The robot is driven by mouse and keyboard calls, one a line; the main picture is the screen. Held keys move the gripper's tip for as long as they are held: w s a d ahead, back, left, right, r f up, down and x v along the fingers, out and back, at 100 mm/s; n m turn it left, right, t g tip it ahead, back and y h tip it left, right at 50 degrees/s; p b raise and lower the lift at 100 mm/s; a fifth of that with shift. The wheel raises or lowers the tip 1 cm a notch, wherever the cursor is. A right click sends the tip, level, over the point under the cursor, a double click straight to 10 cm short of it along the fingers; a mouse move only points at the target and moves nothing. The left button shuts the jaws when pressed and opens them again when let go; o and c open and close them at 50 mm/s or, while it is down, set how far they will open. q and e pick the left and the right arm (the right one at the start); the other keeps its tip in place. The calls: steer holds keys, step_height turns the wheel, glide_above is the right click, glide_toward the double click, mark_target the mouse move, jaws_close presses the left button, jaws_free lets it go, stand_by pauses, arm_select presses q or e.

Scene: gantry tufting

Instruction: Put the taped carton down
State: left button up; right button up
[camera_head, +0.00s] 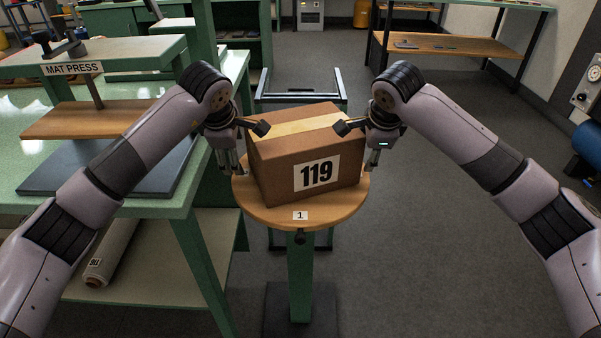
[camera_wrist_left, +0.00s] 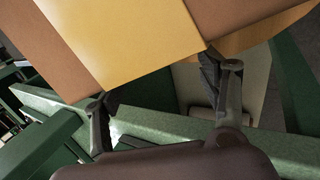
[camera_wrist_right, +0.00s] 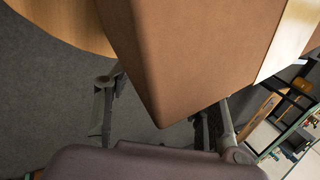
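The brown carton (camera_head: 279,170), with pale tape along its top and a label reading 119, stands on a round wooden stand top (camera_head: 246,198) marked 1. It appears to rest there, turned a little; contact underneath is hidden. My left gripper (camera_head: 245,150) is at its left side with fingers spread, one over the top edge. The left wrist view shows the tape (camera_wrist_left: 130,40) ahead of the parted fingers. My right gripper (camera_head: 356,148) is at the right side, also spread. In the right wrist view the carton (camera_wrist_right: 185,55) lies ahead of its parted fingers. Finger contact is unclear.
A green bench (camera_head: 120,93) with a mat press (camera_head: 72,69) stands close on the left. A rolled mat (camera_head: 110,250) lies on its lower shelf. A dark frame (camera_head: 300,88) is behind the stand. A wooden-shelved rack (camera_head: 450,45) stands back right. Floor to the right is clear.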

arm_select(q)
steer(key=shift+a, duration=0.15)
arm_select(e)
steer(key=o, duration=0.6)
steer(key=shift+d, duration=0.15)
steer(key=shift+s+r, duration=0.2)
steer(key=shift+r, duration=0.25)
arm_select(q)
steer(key=v, duration=1.1)
steer(key=shift+s+r, duration=0.15)
steer(key=shift+r, duration=0.2)
arm_select(e)
steer(key=v, duration=1.1)
